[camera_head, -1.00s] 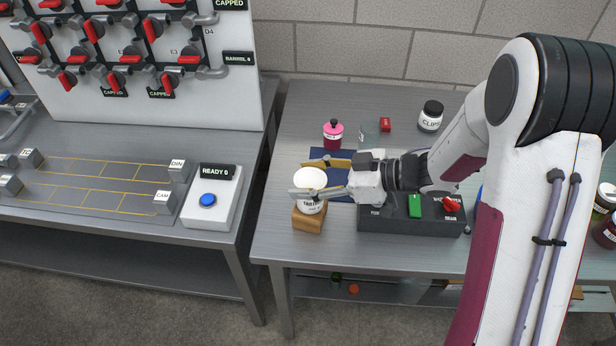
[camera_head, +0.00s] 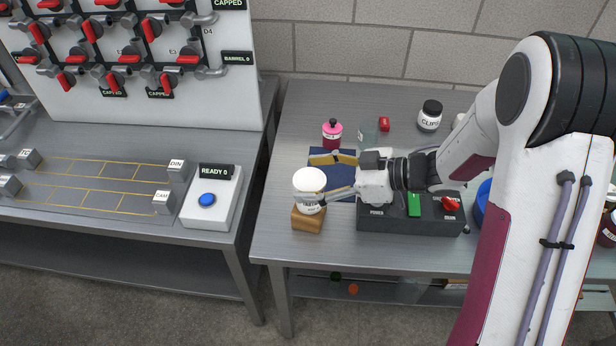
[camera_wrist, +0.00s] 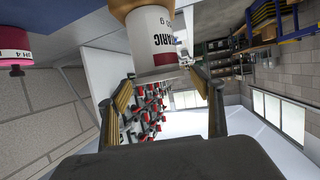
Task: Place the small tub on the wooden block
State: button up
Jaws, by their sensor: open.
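The small tub (camera_head: 311,190), white with a pale lid and a dark-lettered label, stands upright on the wooden block (camera_head: 308,219) near the table's front left. In the wrist view, the tub (camera_wrist: 155,40) shows at the top, its base against the wooden block (camera_wrist: 122,5). My gripper (camera_head: 328,177) is open, just right of the tub. The wrist view shows my gripper's two fingers (camera_wrist: 165,88) spread apart, with the tub beyond their tips and nothing held.
A dark box (camera_head: 385,224) with a green switch and red knob sits under my wrist. A blue mat (camera_head: 346,187) lies behind the block.

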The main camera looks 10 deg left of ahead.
jog(key=v, duration=1)
jog(key=shift+s+d+r, duration=0.1)
jog(key=shift+d, duration=0.05)
dwell(0.5)
